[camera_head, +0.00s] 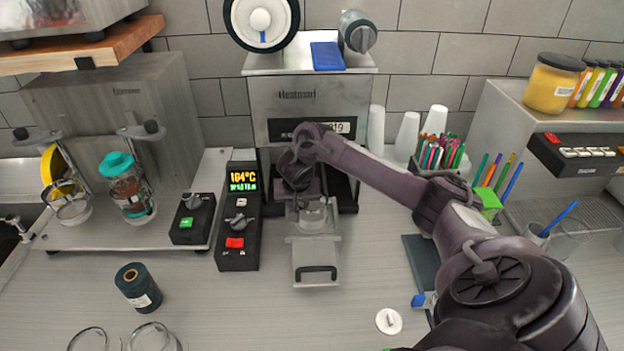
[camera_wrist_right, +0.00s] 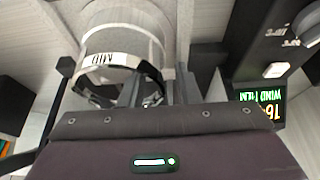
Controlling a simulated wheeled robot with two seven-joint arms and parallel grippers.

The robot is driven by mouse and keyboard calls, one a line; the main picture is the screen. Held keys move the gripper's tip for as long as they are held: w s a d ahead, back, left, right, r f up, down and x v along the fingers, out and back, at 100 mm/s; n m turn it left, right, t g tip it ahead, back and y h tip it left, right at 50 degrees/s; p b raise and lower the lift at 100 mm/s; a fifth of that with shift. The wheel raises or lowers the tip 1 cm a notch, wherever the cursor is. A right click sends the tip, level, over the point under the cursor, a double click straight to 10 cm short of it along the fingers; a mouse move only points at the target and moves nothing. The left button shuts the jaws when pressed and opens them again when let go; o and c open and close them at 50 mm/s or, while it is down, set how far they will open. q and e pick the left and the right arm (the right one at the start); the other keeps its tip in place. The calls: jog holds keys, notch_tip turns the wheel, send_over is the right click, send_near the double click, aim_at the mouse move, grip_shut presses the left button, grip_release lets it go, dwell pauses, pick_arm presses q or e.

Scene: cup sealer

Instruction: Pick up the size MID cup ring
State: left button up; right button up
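The size MID cup ring (camera_wrist_right: 105,60) is a pale metal ring with a white MID label, close in front of my right gripper in the right wrist view. In the head view the ring seat (camera_head: 313,217) is on the sealer's pulled-out drawer (camera_head: 316,262), partly hidden by my right gripper (camera_head: 300,190). That gripper points down at the sealer's front. In the right wrist view its fingers (camera_wrist_right: 160,90) look apart, with the ring's near edge by them; I cannot tell whether they touch it. My left gripper is not in view.
The sealer (camera_head: 290,98) stands behind the drawer. A control box (camera_head: 238,222) with a lit display stands just left of it. White cups (camera_head: 407,133) and a straw holder (camera_head: 440,150) are to the right. A white round piece (camera_head: 388,321) lies on the front counter.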

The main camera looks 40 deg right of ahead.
grip_shut()
jog(key=shift+r, duration=0.2)
